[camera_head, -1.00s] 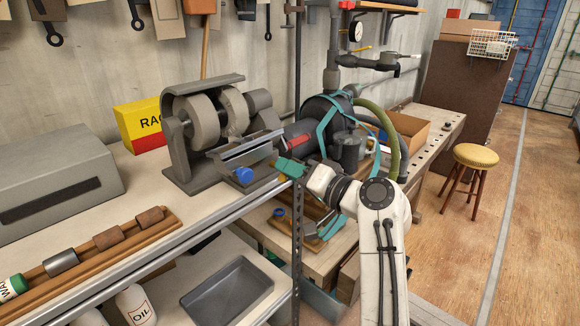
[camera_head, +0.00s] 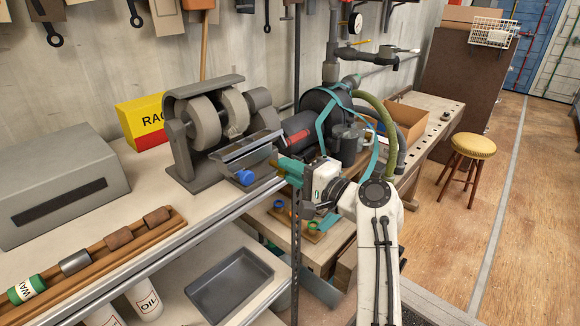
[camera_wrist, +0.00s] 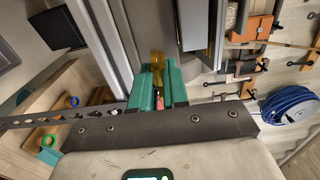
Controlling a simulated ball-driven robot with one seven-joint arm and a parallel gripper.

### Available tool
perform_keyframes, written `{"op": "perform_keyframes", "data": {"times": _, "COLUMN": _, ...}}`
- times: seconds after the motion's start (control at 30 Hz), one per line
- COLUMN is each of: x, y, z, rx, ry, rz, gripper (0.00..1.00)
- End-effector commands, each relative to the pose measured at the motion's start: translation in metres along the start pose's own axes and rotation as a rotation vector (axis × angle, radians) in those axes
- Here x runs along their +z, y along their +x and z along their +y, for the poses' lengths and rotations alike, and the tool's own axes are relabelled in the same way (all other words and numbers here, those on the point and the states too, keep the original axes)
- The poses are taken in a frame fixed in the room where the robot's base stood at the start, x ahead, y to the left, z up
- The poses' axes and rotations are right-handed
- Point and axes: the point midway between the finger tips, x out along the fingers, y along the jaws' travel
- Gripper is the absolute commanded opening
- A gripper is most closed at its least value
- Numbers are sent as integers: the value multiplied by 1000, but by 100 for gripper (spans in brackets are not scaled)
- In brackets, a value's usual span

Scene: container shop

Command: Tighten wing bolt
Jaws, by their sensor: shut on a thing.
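A small brass-yellow piece, which looks like the wing bolt (camera_wrist: 157,63), sits between my teal fingers in the wrist view. In the head view it shows as a thin yellowish bit (camera_head: 273,162) at my fingertips. My gripper (camera_head: 282,166) is shut on it, beside the right end of the grinder's grey tool rest (camera_head: 247,147). It also shows in the wrist view (camera_wrist: 158,80). The bench grinder (camera_head: 216,120) stands upright on the bench. The bolt's lower part and its seat are hidden by my fingers and the rest.
A blue knob (camera_head: 245,177) is below the tool rest. A perforated metal post (camera_head: 296,240) stands close to my wrist. A dark machine with a hose (camera_head: 322,112) is behind my arm. A grey tray (camera_head: 230,286) lies on the lower shelf. Open floor lies right, around a yellow stool (camera_head: 473,148).

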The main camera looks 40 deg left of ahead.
Motion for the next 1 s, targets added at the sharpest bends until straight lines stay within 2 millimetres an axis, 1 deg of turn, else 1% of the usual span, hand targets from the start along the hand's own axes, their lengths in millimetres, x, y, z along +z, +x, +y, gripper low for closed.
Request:
{"op": "perform_keyframes", "data": {"times": 0.5, "x": -2, "y": -1, "z": 2, "rx": 1, "ry": 20, "rz": 5, "gripper": 0}}
{"op": "perform_keyframes", "data": {"times": 0.53, "x": -2, "y": -1, "z": 2, "rx": 1, "ry": 20, "rz": 5, "gripper": 17}}
{"op": "perform_keyframes", "data": {"times": 0.7, "x": -1, "y": -1, "z": 1, "rx": 1, "ry": 20, "rz": 4, "gripper": 32}}
{"op": "perform_keyframes", "data": {"times": 0.9, "x": -1, "y": -1, "z": 1, "rx": 0, "ry": 19, "rz": 2, "gripper": 32}}
{"op": "perform_keyframes", "data": {"times": 1.0, "x": -1, "y": -4, "z": 1, "rx": 0, "ry": 18, "rz": 2, "gripper": 32}}
